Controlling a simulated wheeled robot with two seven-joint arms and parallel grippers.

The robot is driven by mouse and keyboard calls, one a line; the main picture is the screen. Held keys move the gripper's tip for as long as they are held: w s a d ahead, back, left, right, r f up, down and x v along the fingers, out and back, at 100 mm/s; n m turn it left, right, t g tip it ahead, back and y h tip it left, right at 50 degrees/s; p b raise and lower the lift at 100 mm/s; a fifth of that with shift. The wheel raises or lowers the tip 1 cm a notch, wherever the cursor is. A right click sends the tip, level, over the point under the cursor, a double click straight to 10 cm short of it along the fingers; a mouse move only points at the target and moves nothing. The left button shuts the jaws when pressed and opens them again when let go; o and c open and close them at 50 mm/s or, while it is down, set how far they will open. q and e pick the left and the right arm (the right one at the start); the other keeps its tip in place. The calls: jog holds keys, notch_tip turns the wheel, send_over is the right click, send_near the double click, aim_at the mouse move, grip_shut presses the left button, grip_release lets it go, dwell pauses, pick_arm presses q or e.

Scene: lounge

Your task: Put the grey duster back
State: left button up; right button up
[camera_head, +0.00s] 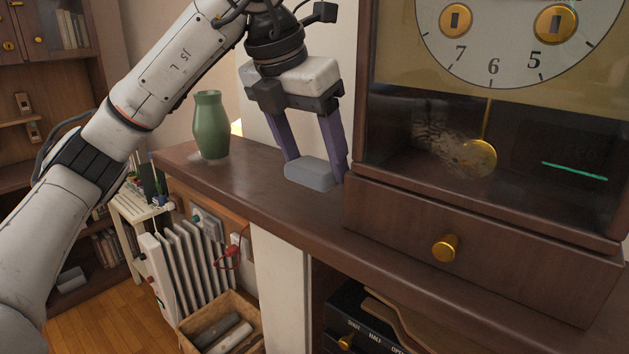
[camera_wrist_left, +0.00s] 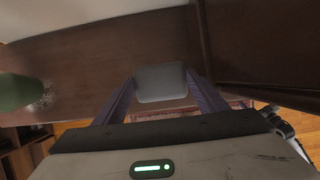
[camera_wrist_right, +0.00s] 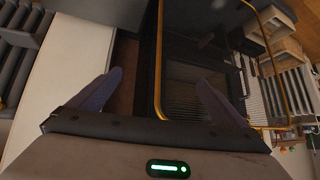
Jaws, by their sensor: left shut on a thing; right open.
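The grey duster (camera_head: 309,174) is a small rounded grey block on the dark wooden shelf top (camera_head: 258,205), between the green vase and the clock case. My left gripper (camera_head: 318,160) comes down from above with its purple fingers shut on the duster. In the left wrist view the duster (camera_wrist_left: 161,83) sits between the two fingertips (camera_wrist_left: 160,85). I cannot tell whether it touches the wood or hangs just above it. My right gripper (camera_wrist_right: 158,85) shows only in the right wrist view, open and empty, before a dark panel with a brass-coloured frame (camera_wrist_right: 160,60).
A green vase (camera_head: 210,127) stands left of the duster on the shelf top; it also shows in the left wrist view (camera_wrist_left: 20,92). The large clock case (camera_head: 480,215) with a drawer stands close on the right. A white radiator (camera_head: 190,262) and an open box (camera_head: 222,322) are below.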

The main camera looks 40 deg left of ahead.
aim_at(310, 167)
pick_arm(q)
notch_tip(310, 167, down, 3)
jog(key=shift+f, duration=0.1)
jog(key=shift+w+f, duration=0.15)
jog(key=shift+f, duration=0.25)
jog(key=shift+d, duration=0.1)
jog(key=shift+f, duration=0.1)
jog(key=shift+f, duration=0.15)
jog(key=o, duration=0.7)
